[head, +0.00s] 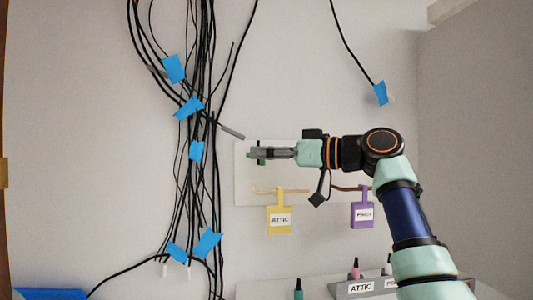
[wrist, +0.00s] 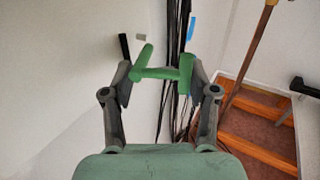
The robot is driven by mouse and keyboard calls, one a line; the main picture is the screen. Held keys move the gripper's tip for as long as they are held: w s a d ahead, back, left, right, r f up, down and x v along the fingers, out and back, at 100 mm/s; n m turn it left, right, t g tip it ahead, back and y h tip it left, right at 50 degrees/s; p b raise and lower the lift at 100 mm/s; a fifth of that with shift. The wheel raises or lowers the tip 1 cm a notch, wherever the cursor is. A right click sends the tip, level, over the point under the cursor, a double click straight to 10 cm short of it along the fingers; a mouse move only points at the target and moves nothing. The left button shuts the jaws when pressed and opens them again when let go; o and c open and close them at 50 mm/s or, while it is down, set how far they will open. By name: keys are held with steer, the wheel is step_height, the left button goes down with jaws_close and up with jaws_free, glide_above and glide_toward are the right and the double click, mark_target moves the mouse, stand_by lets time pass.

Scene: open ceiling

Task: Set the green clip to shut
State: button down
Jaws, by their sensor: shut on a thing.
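The green clip (wrist: 163,73) is between the two fingers of my gripper (wrist: 166,88) in the wrist view. It has a crossbar, a tilted piece at its left end and an upright piece at its right end, each beside a finger. In the head view my gripper (head: 256,153) reaches left along the white panel (head: 243,187) on the wall. Only small green parts of the clip (head: 261,162) show around the fingertips there; the fingers hide the rest. My gripper is shut on the clip. I cannot tell the clip's exact setting.
A yellow tag (head: 280,222) and a purple tag (head: 362,214) hang below my gripper. A bundle of black cables (head: 205,120) with blue tape runs down the wall to the left. A labelled rack (head: 375,287) with bottles stands at lower right.

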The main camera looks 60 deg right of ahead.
steer(key=shift+c, duration=2)
jaws_free()
